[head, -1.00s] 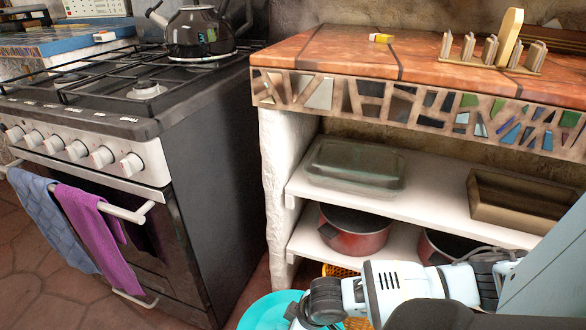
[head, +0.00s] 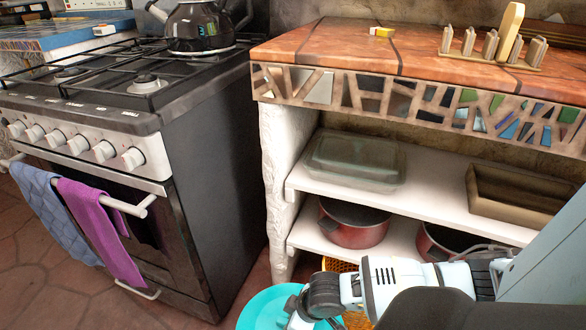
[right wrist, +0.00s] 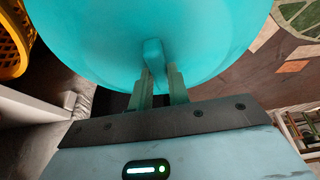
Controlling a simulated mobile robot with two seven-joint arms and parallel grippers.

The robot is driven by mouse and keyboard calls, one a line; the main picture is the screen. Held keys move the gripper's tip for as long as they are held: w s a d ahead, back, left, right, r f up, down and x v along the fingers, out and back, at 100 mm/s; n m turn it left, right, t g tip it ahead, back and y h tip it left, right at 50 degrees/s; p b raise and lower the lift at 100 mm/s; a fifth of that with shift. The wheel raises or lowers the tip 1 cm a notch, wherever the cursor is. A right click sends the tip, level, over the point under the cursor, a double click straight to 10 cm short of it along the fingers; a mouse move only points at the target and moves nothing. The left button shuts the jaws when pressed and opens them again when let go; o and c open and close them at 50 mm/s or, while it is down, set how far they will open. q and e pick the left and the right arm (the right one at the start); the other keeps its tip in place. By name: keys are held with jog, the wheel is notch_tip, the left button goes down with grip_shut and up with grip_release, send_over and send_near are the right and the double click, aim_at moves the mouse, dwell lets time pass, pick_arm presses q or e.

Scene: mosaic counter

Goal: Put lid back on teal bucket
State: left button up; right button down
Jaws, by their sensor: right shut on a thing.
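The round teal lid (head: 262,309) shows at the bottom of the head view, beside the front of the shelf unit and partly cut off by the frame edge. In the right wrist view the teal lid (right wrist: 95,38) fills the upper middle, with a small teal handle at its centre. My right gripper (right wrist: 158,76) is shut on that handle; in the head view my right gripper (head: 298,320) is only partly visible over the lid. The bucket's body cannot be made out, so I cannot tell whether the lid touches it. My left gripper is not in view.
The stove (head: 215,190) stands at the left with towels on its rail. The white shelf unit (head: 430,198) holds a glass dish (head: 352,162), red pots (head: 352,226) and a brown tray (head: 515,195). An orange basket (right wrist: 12,40) is close to the lid.

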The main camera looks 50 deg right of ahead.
dwell(0.3)
jog(key=c, duration=0.8)
grip_release()
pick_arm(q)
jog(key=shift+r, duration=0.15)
pick_arm(e)
jog(key=shift+o, duration=0.2)
jog(key=shift+r, duration=0.1)
jog(key=shift+r+p, duration=3.45)
jog(key=shift+p, duration=0.05)
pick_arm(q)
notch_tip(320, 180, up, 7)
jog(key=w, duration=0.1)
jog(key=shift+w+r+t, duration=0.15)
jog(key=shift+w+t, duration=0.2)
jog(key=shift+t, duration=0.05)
pick_arm(e)
jog(key=shift+f, duration=0.1)
